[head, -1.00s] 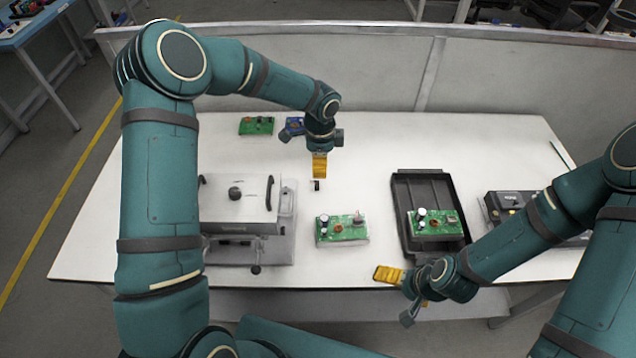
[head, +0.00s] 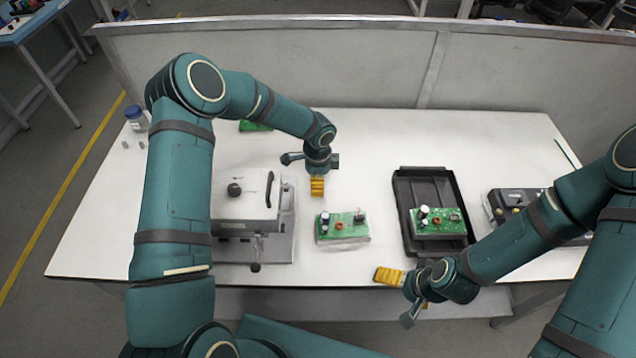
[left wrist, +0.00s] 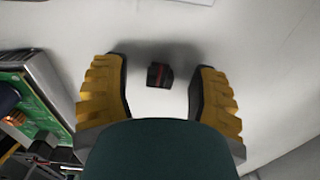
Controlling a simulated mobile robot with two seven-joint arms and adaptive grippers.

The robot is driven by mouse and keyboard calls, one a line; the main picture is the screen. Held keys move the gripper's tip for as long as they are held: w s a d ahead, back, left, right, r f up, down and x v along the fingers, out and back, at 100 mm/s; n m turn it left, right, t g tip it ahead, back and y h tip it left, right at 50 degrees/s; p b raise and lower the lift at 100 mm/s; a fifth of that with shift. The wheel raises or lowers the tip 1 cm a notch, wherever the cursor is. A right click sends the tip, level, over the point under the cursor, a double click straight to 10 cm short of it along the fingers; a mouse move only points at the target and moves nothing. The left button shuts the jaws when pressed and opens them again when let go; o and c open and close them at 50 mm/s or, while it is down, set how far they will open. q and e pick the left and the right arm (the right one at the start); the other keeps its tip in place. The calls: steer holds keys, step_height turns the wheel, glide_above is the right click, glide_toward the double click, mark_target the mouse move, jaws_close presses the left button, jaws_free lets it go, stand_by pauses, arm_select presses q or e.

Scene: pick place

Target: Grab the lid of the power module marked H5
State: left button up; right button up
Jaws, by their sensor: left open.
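A small black block with a red stripe (left wrist: 159,75) lies on the white table in the left wrist view. It sits between the two yellow fingers of my open left gripper (left wrist: 158,92), touching neither. I cannot read an H5 mark on it, nor tell whether it is the lid. In the head view my left gripper (head: 317,187) is low over the table, behind a green circuit board (head: 342,226), and hides the block. My right gripper (head: 407,290) is at the front table edge, its yellow fingers apart and empty.
A grey fixture with a black knob and handle (head: 248,200) stands left of the gripper. A black tray (head: 430,184) holding a green board (head: 437,221) is to the right. A dark box (head: 515,196) stands beyond it. A blue-capped bottle (head: 136,117) is at back left.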

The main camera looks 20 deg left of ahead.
arm_select(q)
steer(key=c, duration=0.8)
steer(key=shift+r, duration=0.15)
steer(key=shift+c, duration=0.2)
